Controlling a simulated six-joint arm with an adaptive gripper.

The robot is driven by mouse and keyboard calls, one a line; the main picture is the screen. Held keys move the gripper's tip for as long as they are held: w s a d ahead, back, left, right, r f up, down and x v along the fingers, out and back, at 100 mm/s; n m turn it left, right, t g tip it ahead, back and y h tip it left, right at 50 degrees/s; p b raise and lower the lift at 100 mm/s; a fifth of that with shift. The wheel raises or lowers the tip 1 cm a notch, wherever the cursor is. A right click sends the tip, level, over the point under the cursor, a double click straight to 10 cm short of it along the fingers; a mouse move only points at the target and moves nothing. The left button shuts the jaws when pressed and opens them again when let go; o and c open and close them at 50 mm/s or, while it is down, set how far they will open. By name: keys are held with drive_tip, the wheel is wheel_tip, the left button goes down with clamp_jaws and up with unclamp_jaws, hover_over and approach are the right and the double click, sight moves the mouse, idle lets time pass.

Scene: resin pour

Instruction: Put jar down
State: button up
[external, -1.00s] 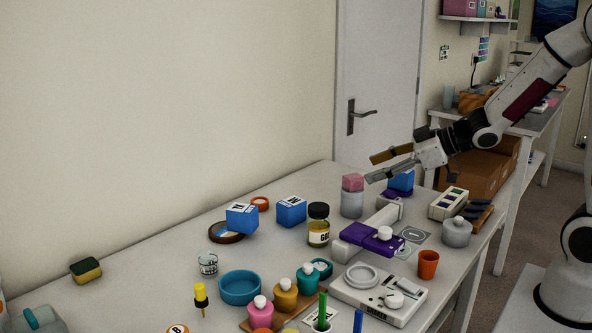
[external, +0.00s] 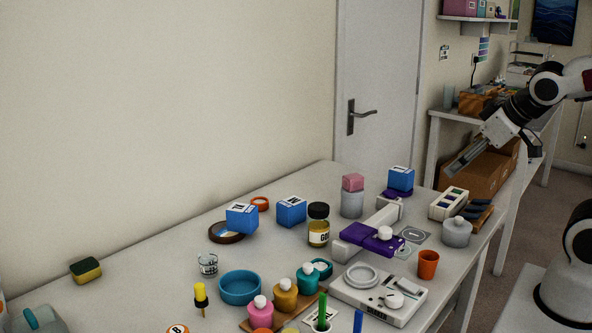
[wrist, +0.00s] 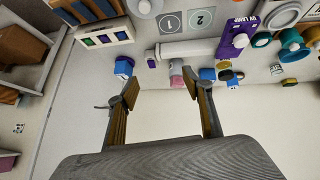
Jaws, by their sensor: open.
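A glass jar with a black lid and a yellow label (external: 318,225) stands upright on the table, near the middle. A grey cylinder with a pink top (external: 352,197) stands behind it to the right; its pink top also shows in the wrist view (wrist: 176,68). I cannot tell which one the task calls the jar. A grey lidded pot (external: 457,231) stands at the right edge. My gripper (external: 455,169) is open and empty, raised beyond the table's right side, apart from all of them. Its two fingers are spread in the wrist view (wrist: 162,90).
The left back of the table is mostly clear.

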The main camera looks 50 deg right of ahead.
drive_tip(key=s+a+g+y, duration=0.1)
drive_tip(key=s+a, duration=0.3)
drive_tip(key=s, duration=0.5)
drive_tip(key=shift+a+f+g+y, duration=0.25)
drive_tip(key=shift+f+g+y, duration=0.15)
drive_tip(key=shift+g, duration=0.1)
drive_tip(key=shift+s, duration=0.1)
idle(0.4)
